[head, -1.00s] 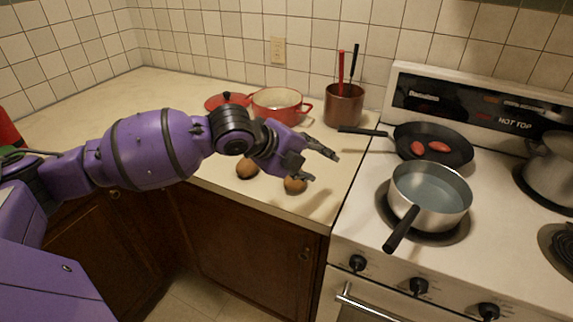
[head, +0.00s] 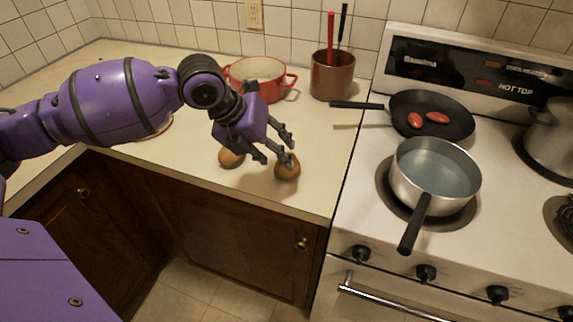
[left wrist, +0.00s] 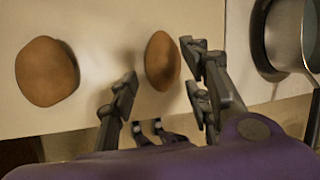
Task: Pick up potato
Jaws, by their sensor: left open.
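Two brown potatoes lie on the counter near its front edge. The right potato (head: 287,168) is just in front of my left gripper (head: 277,152); the left potato (head: 231,158) lies a little to the left, partly behind the gripper. In the left wrist view, the open fingers of my left gripper (left wrist: 158,88) point at the right potato (left wrist: 162,60), which shows between the fingertips, closer to the right finger. The left potato (left wrist: 47,71) is outside the fingers, to the left. I cannot tell whether a finger touches the potato. My right gripper is not in view.
A red pot (head: 262,82) and a brown utensil crock (head: 331,76) stand behind on the counter. The stove at right holds a saucepan of water (head: 434,172) and a black pan (head: 432,118) with red items. Counter right of the potatoes is clear.

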